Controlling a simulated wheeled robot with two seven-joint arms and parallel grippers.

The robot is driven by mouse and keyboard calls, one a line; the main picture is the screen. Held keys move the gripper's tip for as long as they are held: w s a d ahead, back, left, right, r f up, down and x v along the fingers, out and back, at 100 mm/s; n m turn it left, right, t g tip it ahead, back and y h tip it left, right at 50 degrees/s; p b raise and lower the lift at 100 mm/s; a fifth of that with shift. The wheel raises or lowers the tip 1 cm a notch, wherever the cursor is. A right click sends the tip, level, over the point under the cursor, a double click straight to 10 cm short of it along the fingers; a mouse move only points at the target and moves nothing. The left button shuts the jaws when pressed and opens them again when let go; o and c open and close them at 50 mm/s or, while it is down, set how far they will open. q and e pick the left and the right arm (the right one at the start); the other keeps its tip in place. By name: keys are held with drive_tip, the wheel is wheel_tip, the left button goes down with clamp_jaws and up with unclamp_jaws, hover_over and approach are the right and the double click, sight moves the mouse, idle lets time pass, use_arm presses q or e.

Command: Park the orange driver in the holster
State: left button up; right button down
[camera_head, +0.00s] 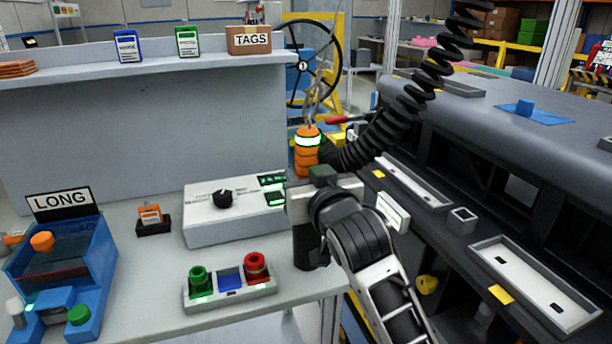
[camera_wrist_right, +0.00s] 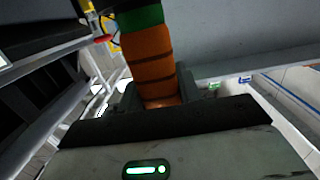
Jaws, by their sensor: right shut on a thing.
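The orange driver (camera_head: 307,155) is upright in the head view, with a lit pale band near its top and a hook or cable above it. My right gripper (camera_head: 312,177) is shut on the driver's lower part. In the right wrist view the driver (camera_wrist_right: 148,55) stands between the fingers of this gripper (camera_wrist_right: 160,98), with a green band higher up. A dark, rounded shape (camera_head: 309,249) shows below the gripper at the table's edge; I cannot tell whether it is the holster. The driver's lower tip is hidden. My left gripper is not in view.
A black coiled hose (camera_head: 412,100) hangs close right of the driver. A grey control box (camera_head: 232,229) and a red-and-green button panel (camera_head: 230,291) sit left of my right arm. The dark dashboard module (camera_head: 500,130) fills the right side. A shelf (camera_head: 140,62) runs behind.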

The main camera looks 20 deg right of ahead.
drive_tip(key=shift+f, duration=0.15)
drive_tip(key=c, duration=0.9)
unclamp_jaws()
drive_tip(key=shift+f, duration=0.1)
